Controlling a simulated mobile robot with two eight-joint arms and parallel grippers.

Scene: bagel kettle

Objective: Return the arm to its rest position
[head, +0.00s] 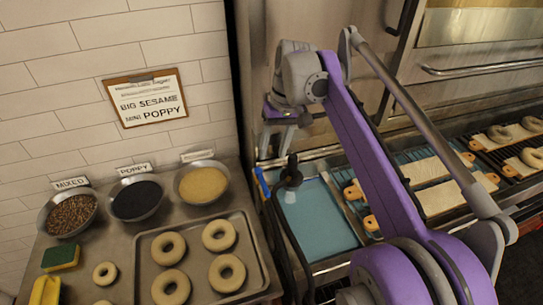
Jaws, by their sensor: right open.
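My right arm (370,155) reaches up from the lower right, its purple link crossing the middle of the view. No held object shows between the fingers. Just below it are a dark rounded piece (290,177) and a tool with a blue handle (262,182) at the bath's left edge. Whether the fingers touch the dark piece is unclear. The arm hides part of the bath. My left gripper is out of view.
A tray (200,265) of bagels sits on the left counter, behind it bowls of mixed seeds (72,214), poppy (137,200) and sesame (203,185). A sponge (61,257) lies left. Boards (445,196) and bagels (500,133) are at right. An oven stands behind.

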